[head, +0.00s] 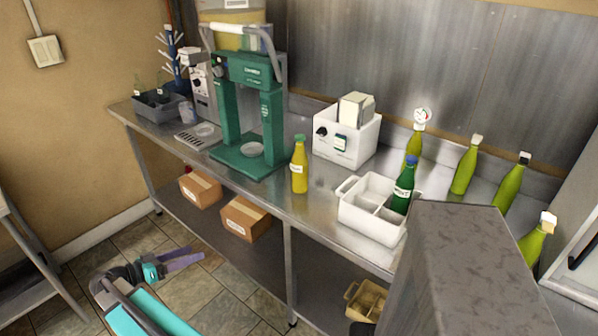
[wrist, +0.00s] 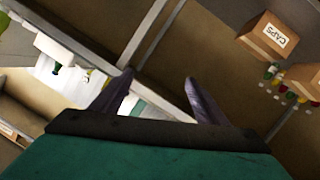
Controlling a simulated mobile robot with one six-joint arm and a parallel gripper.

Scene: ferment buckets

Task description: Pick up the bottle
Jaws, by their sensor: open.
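A yellow bottle (head: 299,165) with a white label and green cap stands upright on the steel counter, right of the green capping machine. A dark green bottle (head: 403,187) with a blue top stands in a white divided crate (head: 371,229). Several yellow-green bottles, such as this one (head: 465,168), stand at the back right. Which bottle is meant cannot be told. My gripper (head: 196,252) is open and empty, low in front of the counter and well apart from the bottles. In the wrist view, its two purple fingers (wrist: 159,76) are spread with nothing between them.
The green machine (head: 231,111) and a white box unit (head: 346,137) stand on the counter (head: 277,199). A grey block (head: 466,265) blocks the near right. Cardboard boxes (head: 246,217) sit on the lower shelf. One marked CAPS (wrist: 267,38) shows in the wrist view, near loose caps.

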